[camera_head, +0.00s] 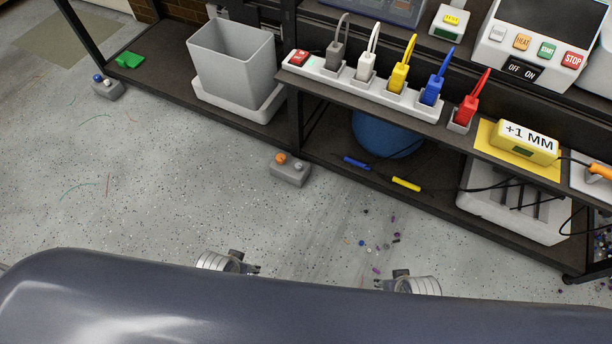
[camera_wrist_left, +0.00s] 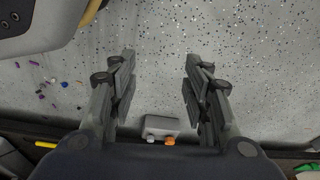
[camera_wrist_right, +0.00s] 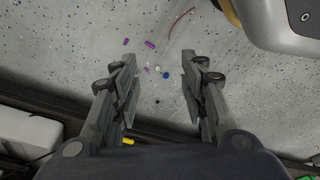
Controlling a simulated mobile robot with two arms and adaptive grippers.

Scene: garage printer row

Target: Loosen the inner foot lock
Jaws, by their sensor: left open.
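A grey foot lock with an orange knob and a pale knob (camera_head: 290,170) sits on the floor at the shelf's front edge, near the middle upright. It also shows in the left wrist view (camera_wrist_left: 161,124), low between my finger bases. A second grey foot lock with a blue knob and a pale knob (camera_head: 108,88) sits further left by the shelf corner. My left gripper (camera_head: 255,268) is open and empty, above the floor on the near side of the orange-knobbed lock; its fingers are spread in its wrist view (camera_wrist_left: 158,78). My right gripper (camera_head: 383,284) is open and empty, further right (camera_wrist_right: 159,80).
The dark shelf unit (camera_head: 160,72) runs along the far side, holding a grey bin (camera_head: 236,72), a power strip (camera_head: 345,82) and a blue round object (camera_head: 385,135). Small coloured bits (camera_head: 376,245) litter the floor. Open floor (camera_head: 120,190) lies to the left.

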